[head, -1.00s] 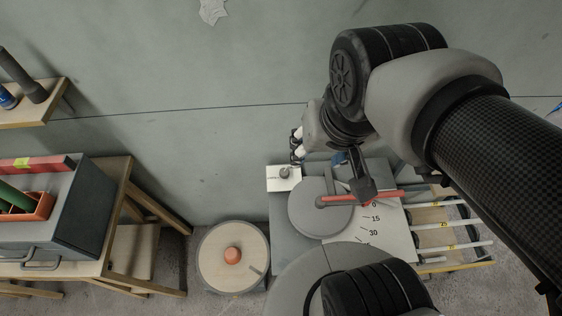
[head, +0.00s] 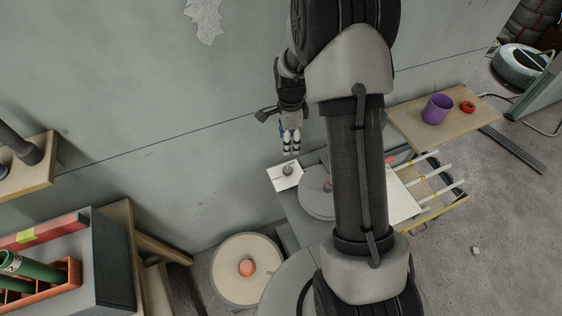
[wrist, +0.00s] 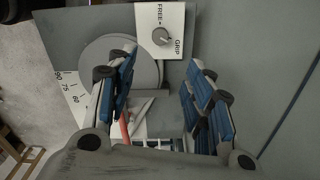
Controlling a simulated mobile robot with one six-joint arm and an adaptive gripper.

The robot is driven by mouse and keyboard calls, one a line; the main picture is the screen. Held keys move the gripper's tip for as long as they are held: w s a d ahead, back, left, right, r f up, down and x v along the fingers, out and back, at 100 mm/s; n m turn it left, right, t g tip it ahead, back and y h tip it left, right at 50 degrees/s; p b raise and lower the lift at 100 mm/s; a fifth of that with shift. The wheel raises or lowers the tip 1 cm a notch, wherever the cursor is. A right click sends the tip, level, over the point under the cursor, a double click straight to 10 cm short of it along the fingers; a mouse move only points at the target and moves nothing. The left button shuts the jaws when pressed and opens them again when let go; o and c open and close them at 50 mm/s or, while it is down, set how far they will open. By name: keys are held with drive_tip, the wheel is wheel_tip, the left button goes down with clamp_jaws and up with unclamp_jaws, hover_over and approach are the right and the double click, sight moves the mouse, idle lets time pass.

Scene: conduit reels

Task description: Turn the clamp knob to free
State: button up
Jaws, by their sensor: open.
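The clamp knob (wrist: 161,36) is a small grey round knob on a white plate (wrist: 174,14) marked FREE and GRIP in the wrist view. Its ridge seems to slant towards GRIP, but it is too small to be sure. In the head view the knob (head: 288,170) and its plate (head: 282,183) lie at the bench's wall-side corner. My gripper (head: 291,151) is open and empty just above the knob, apart from it. In the wrist view my gripper (wrist: 158,62) has its blue-padded fingers spread, with the knob beyond the gap between their tips.
Beside the plate is a grey disc (wrist: 93,53) with a degree scale (wrist: 69,84); a red bar (wrist: 125,127) is partly hidden by a finger. A wooden reel (head: 225,275) with an orange hub stands left of the bench. The wall is close behind my gripper.

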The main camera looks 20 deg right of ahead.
sight(288, 169)
wheel_tip(288, 169, down, 18)
drive_tip(key=b, duration=0.4)
drive_tip(key=shift+d+r, duration=0.1)
drive_tip(key=c, duration=1)
drive_tip(key=shift+c, duration=0.2)
